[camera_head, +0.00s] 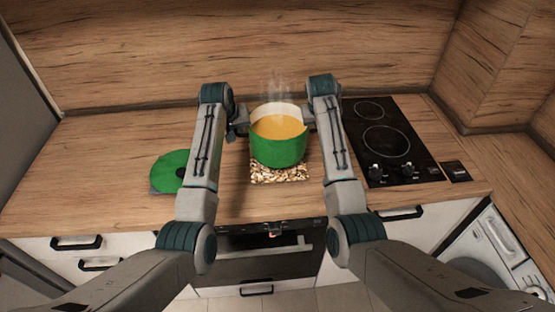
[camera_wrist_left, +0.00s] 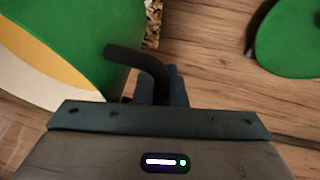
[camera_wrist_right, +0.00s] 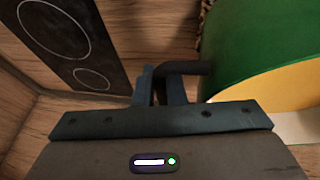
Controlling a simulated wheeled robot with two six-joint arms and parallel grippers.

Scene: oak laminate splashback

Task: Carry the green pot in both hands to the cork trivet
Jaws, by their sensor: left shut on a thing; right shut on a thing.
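The green pot (camera_head: 278,150) holds a yellow-orange liquid and steams. It looks level, over the speckled cork trivet (camera_head: 280,175), whose front part shows below it; I cannot tell whether the pot touches it. My left gripper (camera_head: 238,131) is shut on the pot's left handle; the dark handle (camera_wrist_left: 138,60) shows between its fingers (camera_wrist_left: 158,88) in the left wrist view. My right gripper (camera_wrist_right: 160,86) is shut on the other handle (camera_wrist_right: 186,68); in the head view it is mostly hidden by my arm. Part of the trivet (camera_wrist_left: 153,22) also shows in the left wrist view.
A round green lid-like disc (camera_head: 171,171) lies on the counter left of my left arm. A black hob (camera_head: 390,140) with two rings and knobs is at the right. The wooden splashback (camera_head: 160,50) stands behind. The counter's front edge is close, above an oven and drawers.

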